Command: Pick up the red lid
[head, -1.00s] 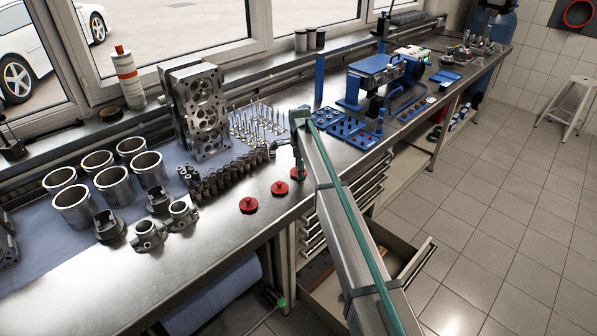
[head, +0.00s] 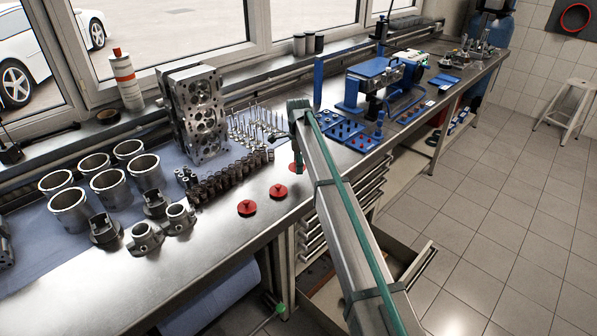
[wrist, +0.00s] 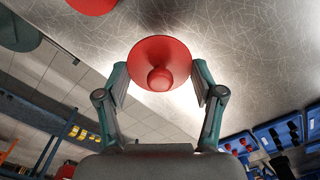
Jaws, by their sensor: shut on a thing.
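A red lid (wrist: 160,50), a round disc with a knob, is between the two fingers of my gripper (wrist: 160,78) in the wrist view. The fingers are shut on its opposite sides, with the knob toward the camera. In the head view this lid (head: 295,168) shows partly beside my arm, below my gripper (head: 297,152), at the bench's front edge. How far it is above the bench is hard to tell. Two more red lids, one nearer (head: 247,207) and one in between (head: 278,191), lie on the bench to the left.
Dark cylindrical parts (head: 222,180) stand behind the lids, with a cylinder head (head: 195,110) beyond. Metal cylinders (head: 70,208) stand at left. Blue trays (head: 352,134) lie to the right. An open drawer (head: 415,265) is below the bench. Bare bench lies in front of the loose lids.

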